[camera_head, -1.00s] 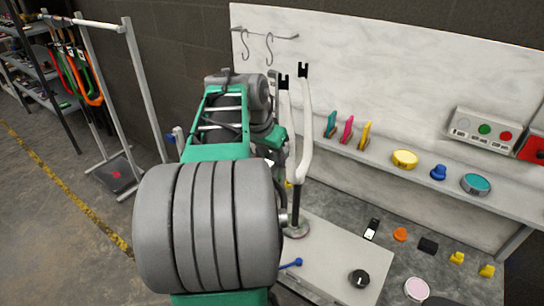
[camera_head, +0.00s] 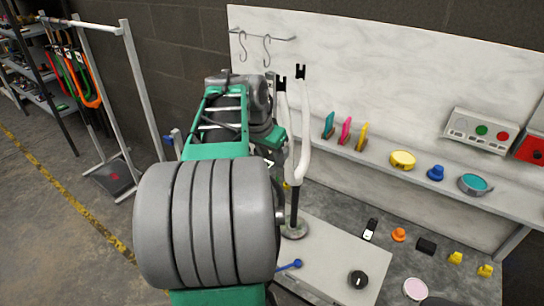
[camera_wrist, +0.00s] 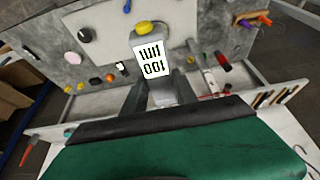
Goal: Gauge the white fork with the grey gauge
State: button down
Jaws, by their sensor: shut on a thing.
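The white fork (camera_head: 302,140) stands upright on a dark post with a round base on the bench, its two prongs ending in black notched tips. The arm partly covers its left side in the head view. In the wrist view, my gripper (camera_wrist: 161,92) is shut on the grey gauge (camera_wrist: 135,43), which has a white display with black digits and a yellow part (camera_wrist: 146,28) at its far end. I cannot make out the fork in the wrist view. In the head view my gripper and the gauge are hidden behind my arm, so their distance to the fork cannot be told.
A ledge (camera_head: 420,180) behind the fork bears coloured tags, a yellow disc (camera_head: 402,160) and a blue knob. The bench (camera_head: 330,248) carries a black knob (camera_head: 358,279), a blue tool (camera_head: 290,265) and several small items. A grey rack (camera_head: 141,90) stands at left.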

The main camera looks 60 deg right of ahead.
dwell(0.3)
jog(key=w+a+b, duration=0.1)
jog(key=a, duration=0.7)
dwell(0.3)
jog(key=shift+w, duration=0.1)
dwell(0.6)
